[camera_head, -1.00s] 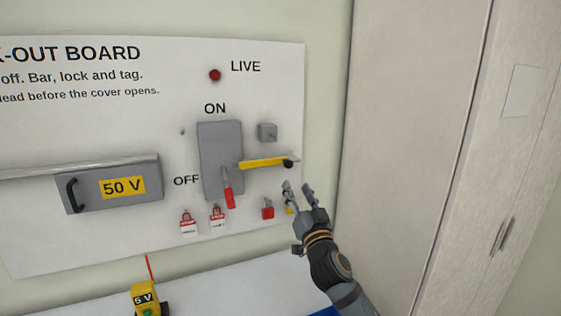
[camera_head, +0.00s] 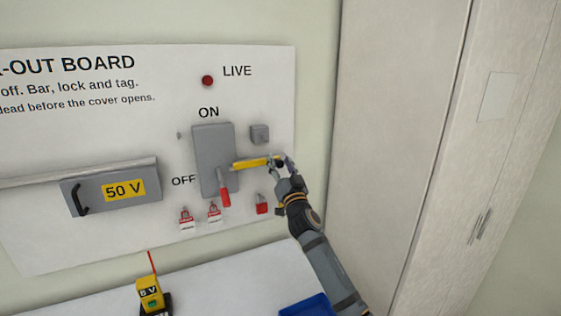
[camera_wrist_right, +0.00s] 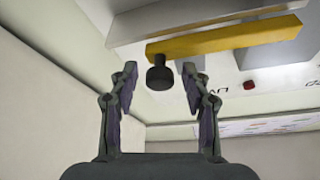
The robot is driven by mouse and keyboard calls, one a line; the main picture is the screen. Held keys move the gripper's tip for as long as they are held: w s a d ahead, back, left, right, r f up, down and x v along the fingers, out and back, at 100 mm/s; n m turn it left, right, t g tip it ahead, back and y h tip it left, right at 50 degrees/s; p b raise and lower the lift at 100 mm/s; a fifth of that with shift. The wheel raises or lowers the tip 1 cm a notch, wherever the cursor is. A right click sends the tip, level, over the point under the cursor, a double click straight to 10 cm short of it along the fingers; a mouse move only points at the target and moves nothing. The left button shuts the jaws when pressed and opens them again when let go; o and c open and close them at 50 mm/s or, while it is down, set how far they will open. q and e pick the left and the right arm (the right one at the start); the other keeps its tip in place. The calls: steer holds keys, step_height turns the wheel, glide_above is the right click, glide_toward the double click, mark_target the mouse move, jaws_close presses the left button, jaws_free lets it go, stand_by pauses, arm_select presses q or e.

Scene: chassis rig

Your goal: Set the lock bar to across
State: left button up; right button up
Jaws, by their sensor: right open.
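In the right wrist view the yellow bar (camera_wrist_right: 225,38) ends in a black knob (camera_wrist_right: 160,76). The knob lies just beyond and between the fingertips of my right gripper (camera_wrist_right: 159,72), which is open. The red-handled lever (camera_head: 223,190) points down toward OFF. My left gripper is not in view.
Several red padlocks, one of them a lock (camera_head: 262,205) by my right arm, hang low on the board (camera_head: 110,230). A yellow meter (camera_head: 149,292) and blue tray (camera_head: 306,306) are on the table. A tall cabinet (camera_head: 395,120) stands right.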

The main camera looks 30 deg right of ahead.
steer(key=shift+c, duration=0.8)
steer(key=c, duration=0.5)
jaws_close()
steer(key=shift+a+f, duration=0.1)
steer(key=shift+a, duration=0.2)
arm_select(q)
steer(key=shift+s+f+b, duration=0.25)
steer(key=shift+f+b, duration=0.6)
arm_select(e)
steer(key=a, duration=0.5)
steer(key=shift+w+a, duration=0.15)
steer(key=shift+w, duration=0.05)
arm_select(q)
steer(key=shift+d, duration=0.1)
